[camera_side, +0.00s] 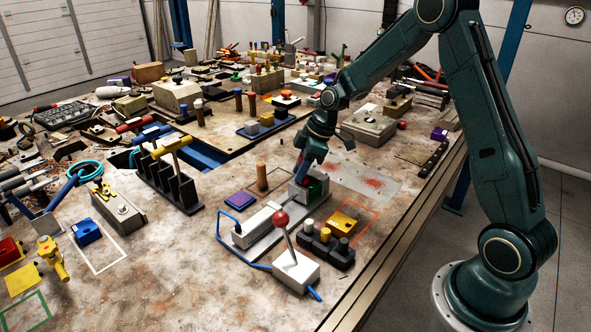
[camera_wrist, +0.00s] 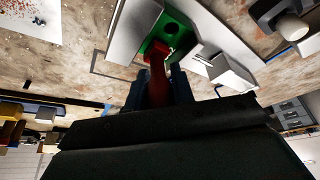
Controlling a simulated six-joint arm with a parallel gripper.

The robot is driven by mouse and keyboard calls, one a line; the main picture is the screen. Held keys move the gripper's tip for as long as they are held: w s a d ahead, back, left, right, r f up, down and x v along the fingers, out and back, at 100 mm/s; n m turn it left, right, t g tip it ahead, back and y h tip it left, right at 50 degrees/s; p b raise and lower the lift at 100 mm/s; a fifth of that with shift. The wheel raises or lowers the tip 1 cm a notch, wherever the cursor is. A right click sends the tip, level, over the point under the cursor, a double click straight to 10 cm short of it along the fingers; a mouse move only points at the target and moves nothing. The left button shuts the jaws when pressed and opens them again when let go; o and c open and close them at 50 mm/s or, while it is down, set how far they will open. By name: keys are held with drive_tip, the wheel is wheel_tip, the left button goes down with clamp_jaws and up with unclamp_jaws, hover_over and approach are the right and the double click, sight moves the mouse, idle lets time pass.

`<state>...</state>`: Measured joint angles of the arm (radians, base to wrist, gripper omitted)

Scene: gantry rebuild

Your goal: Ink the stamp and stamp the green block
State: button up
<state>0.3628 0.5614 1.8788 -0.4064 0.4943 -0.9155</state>
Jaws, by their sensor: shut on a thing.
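The green block (camera_side: 318,186) sits in the grey vise (camera_side: 262,226). In the wrist view the green block (camera_wrist: 177,28) has a dark round spot on top and pale jaws beside it. My gripper (camera_side: 304,172) is low at the block's left side, pointing down. In the wrist view my gripper (camera_wrist: 158,84) is shut on a red piece (camera_wrist: 158,72), whose far end overlaps the block's edge. I cannot tell whether it touches the block or is the stamp. A wooden peg (camera_side: 262,174) stands behind the pad.
A lever box with a red ball (camera_side: 282,218) stands in front of the vise. A black rack with a yellow-handled tool (camera_side: 170,148) stands left.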

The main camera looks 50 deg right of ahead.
sight(301, 156)
drive_tip(key=shift+r, duration=0.15)
idle(0.4)
drive_tip(key=shift+r, duration=3.35)
